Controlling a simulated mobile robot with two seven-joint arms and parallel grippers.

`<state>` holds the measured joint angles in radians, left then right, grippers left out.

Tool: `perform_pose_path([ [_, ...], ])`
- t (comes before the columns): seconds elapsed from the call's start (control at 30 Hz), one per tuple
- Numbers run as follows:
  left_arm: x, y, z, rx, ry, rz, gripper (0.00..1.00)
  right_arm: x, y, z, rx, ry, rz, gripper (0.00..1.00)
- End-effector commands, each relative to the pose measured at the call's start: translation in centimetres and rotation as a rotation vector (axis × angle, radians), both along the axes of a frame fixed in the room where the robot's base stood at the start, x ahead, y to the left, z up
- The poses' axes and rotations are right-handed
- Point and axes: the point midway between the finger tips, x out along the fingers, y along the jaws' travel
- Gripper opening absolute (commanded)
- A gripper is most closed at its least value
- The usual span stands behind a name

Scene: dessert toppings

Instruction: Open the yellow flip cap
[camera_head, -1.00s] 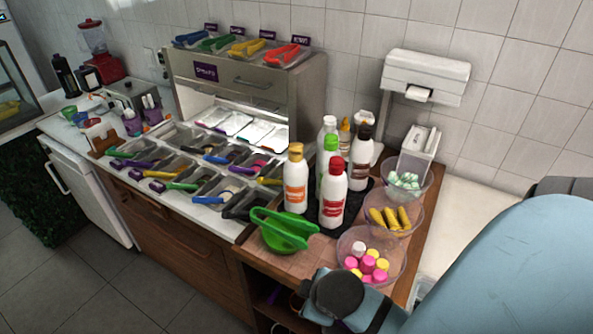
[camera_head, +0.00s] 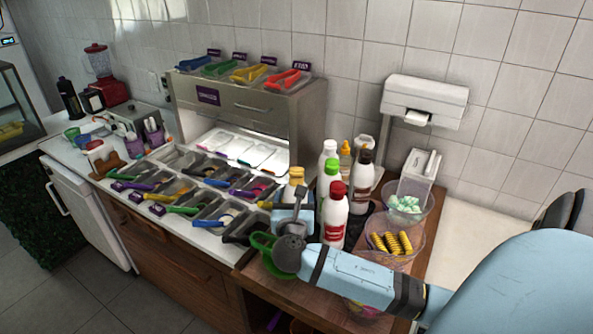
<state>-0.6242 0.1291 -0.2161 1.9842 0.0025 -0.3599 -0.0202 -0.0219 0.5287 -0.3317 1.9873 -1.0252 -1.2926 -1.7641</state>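The white bottle with the yellow cap (camera_head: 297,174) stands at the front left of the bottle group on the dark tray. Its cap looks closed. My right arm comes in from the lower right, and my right gripper (camera_head: 299,207) is in front of this bottle, hiding most of its body and label. The fingers are small and overlap the bottle in the view. I cannot tell whether they touch it or how far apart they are. My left gripper is not in view.
Bottles with red (camera_head: 337,188), green (camera_head: 331,166) and dark (camera_head: 365,156) caps stand close on the right. Bowls with yellow rolls (camera_head: 391,243) and pale green pieces (camera_head: 406,205) stand right. Topping bins with scoops lie left.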

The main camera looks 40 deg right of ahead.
Motion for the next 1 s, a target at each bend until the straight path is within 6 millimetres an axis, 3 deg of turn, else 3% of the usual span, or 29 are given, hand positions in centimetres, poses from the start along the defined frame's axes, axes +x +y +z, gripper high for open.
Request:
perform_pose_path([
  [0.5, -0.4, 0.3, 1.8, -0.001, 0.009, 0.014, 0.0, 7.1, -7.4, 0.2, 0.004, -0.001, -0.002, 0.71],
  [0.7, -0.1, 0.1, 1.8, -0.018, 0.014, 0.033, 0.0, 8.4, -8.8, 0.1, 0.005, -0.001, -0.002, 0.71],
  [1.0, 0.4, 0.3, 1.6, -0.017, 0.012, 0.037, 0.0, 8.6, -9.0, 0.0, 0.007, -0.002, -0.001, 0.71],
])
